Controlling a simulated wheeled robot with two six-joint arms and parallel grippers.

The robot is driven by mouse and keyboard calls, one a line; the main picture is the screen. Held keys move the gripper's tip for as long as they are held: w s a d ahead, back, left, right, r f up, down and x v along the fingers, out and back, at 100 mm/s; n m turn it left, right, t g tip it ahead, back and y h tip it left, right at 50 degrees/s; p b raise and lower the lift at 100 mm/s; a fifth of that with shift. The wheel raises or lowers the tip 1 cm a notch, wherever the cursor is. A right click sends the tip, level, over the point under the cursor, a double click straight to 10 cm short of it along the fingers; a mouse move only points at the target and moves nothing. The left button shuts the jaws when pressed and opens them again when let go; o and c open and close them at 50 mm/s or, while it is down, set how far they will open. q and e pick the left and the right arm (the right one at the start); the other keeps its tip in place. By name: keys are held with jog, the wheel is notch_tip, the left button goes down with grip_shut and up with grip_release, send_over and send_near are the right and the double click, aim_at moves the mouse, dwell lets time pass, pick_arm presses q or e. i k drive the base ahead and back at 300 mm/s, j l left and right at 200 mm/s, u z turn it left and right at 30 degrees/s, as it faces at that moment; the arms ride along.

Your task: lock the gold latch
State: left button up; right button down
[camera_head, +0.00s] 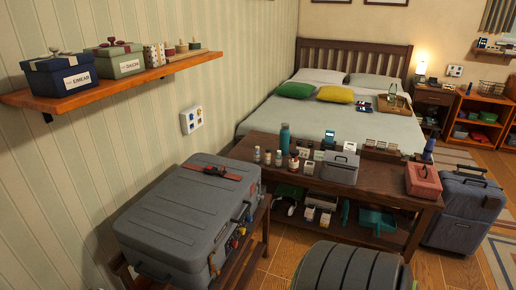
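A large grey hard case (180,215) lies closed on a low wooden bench at the left, near the striped wall. A red strap or tag (222,173) lies across its lid. Several small fittings (239,233) in red, yellow and blue tones sit along its right side. A brownish-gold fitting (213,265) hangs lower on that side, near the front corner. The fittings are too small to tell which is the gold latch or whether it is locked. Neither of my grippers is in view.
A dark wooden table (385,198) with bottles, boxes and a pink case (423,181) stands right of the grey case. A blue-grey suitcase (463,210) stands beyond it. A dark ribbed rounded object (350,268) fills the bottom middle. A wall shelf (110,80) juts out upper left.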

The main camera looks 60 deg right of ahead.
aim_at(213, 270)
jog(key=z, duration=1.5)
jog(key=i+l, duration=0.1)
jog(key=l, duration=0.35)
jog(key=i+l, duration=0.1)
jog(key=l, duration=0.35)
